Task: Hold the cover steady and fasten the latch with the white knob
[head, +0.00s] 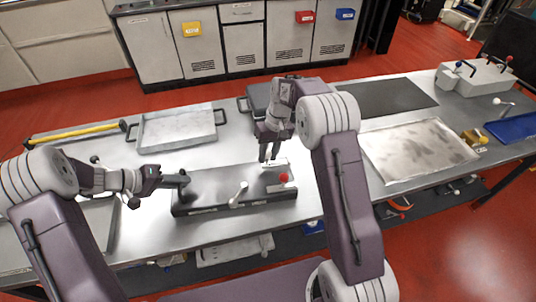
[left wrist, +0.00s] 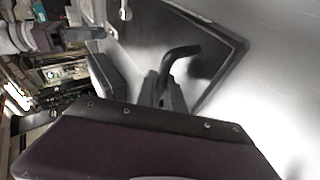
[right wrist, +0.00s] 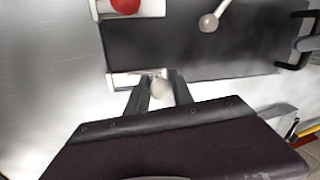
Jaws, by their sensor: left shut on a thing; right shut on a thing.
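The dark grey cover (head: 215,186) lies on a long box on the table. My left gripper (head: 181,179) is shut on the black handle at the cover's left end; the handle (left wrist: 182,54) also shows between its fingers in the left wrist view. My right gripper (head: 268,160) is at the box's back edge near the right end. In the right wrist view its fingers are shut on a white knob (right wrist: 160,89) beside a pale latch bracket (right wrist: 125,80). Whether the latch is fully closed, I cannot tell.
A red knob (head: 283,177) sits on the box's right end. Another white-knobbed lever (head: 238,194) stands at the front middle. A metal tray (head: 180,128) lies behind left and another tray (head: 415,150) to the right. A grey box with levers (head: 475,77) stands at the far right.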

